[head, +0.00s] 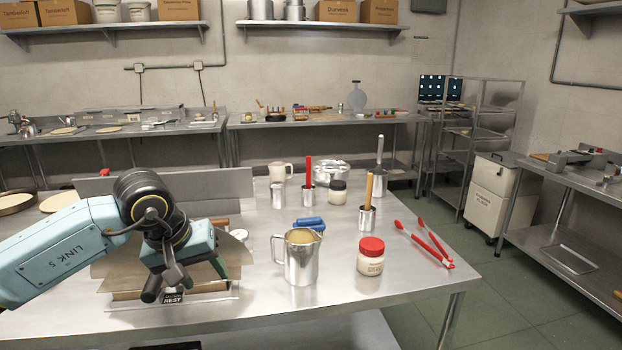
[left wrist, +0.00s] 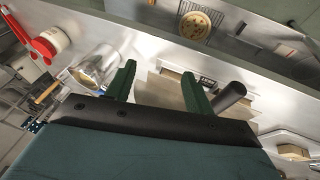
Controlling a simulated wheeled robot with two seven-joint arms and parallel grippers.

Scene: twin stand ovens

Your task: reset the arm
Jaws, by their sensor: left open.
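My left arm comes in from the left over the steel table (head: 340,290). Its gripper (head: 196,272) points down above a low stand with a black label reading REST (head: 173,297). In the left wrist view the two green fingers (left wrist: 160,80) are apart with nothing held between them. The labelled stand (left wrist: 205,81) shows just beyond the fingers. The gripper and arm hide part of the stand in the head view. My right gripper is not in view.
A steel jug (head: 301,260) stands right of the gripper, with a blue-handled item (head: 310,224) behind it. A red-lidded jar (head: 370,257) and red tongs (head: 424,245) are farther right. Steel cups holding tools stand behind. The table's front right is clear.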

